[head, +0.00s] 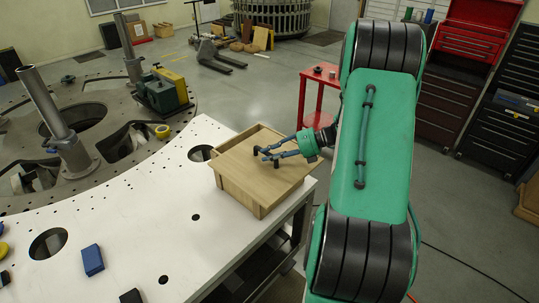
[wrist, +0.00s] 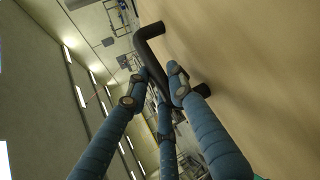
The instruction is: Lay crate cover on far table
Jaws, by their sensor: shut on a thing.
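The crate cover (head: 240,165) is a flat light-wood board with a dark handle (wrist: 150,48). It lies over the wooden crate (head: 262,206), whose back rim shows behind it; I cannot tell whether the cover touches the crate or is a little raised. My gripper (head: 268,154) reaches in from the right with blue fingers shut on the handle. In the wrist view, my gripper (wrist: 163,76) has its fingertips on both sides of the handle bar, and the cover's wood face fills the right side. Which table is the far one is unclear.
The crate stands at the right edge of a white table (head: 130,230) with round holes. A red cart (head: 322,78) stands behind the crate. A large round metal plate (head: 95,120) with posts is at left. Grey floor is clear between.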

